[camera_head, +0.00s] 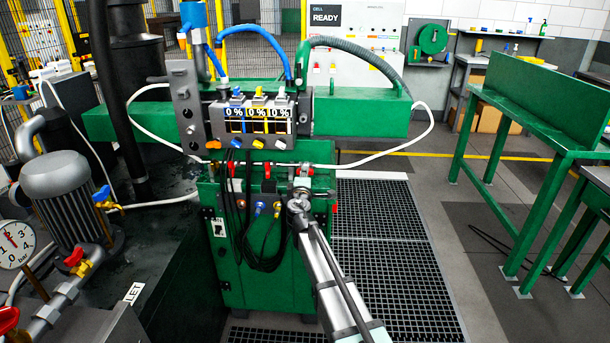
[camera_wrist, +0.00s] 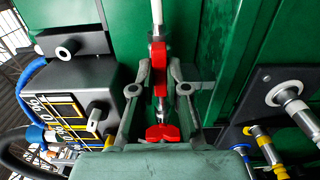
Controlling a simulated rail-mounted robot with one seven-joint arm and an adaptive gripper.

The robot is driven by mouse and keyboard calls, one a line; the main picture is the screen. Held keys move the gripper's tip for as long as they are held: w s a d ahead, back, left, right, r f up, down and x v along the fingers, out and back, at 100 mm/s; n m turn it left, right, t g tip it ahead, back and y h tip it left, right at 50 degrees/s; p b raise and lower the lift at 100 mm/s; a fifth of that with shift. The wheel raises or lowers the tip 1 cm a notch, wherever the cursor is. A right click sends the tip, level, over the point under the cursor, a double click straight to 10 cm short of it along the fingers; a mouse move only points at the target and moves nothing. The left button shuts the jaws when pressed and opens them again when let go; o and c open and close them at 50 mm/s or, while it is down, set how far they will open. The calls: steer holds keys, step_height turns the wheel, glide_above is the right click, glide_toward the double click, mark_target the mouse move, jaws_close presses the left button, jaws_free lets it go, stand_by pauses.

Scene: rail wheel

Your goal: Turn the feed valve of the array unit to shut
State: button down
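The array unit (camera_head: 250,122) is a grey block with three displays reading 0 % and blue, yellow and white fittings on top. Below it runs a thin pipe with small red valve handles (camera_head: 233,171). My gripper (camera_head: 299,196) is at the pipe's right part, in front of the green cabinet. In the wrist view my gripper (camera_wrist: 160,75) has its fingers apart on either side of a red valve handle (camera_wrist: 159,57), with a gap visible. Another red part (camera_wrist: 162,133) shows nearer the palm. I cannot read any feed label.
Dark cables (camera_head: 262,250) hang left of my gripper. Blue and yellow connectors (camera_wrist: 257,132) sit beside it in the wrist view. A grey motor (camera_head: 62,185) and a gauge (camera_head: 16,243) stand at left. A green bench (camera_head: 530,120) stands at right, past open grated floor.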

steer(key=shift+f+b, duration=0.1)
steer(key=shift+b, duration=0.45)
steer(key=shift+m+b, duration=1.7)
steer(key=shift+b, duration=0.55)
steer(key=shift+m+b, duration=0.6)
steer(key=shift+b, duration=0.05)
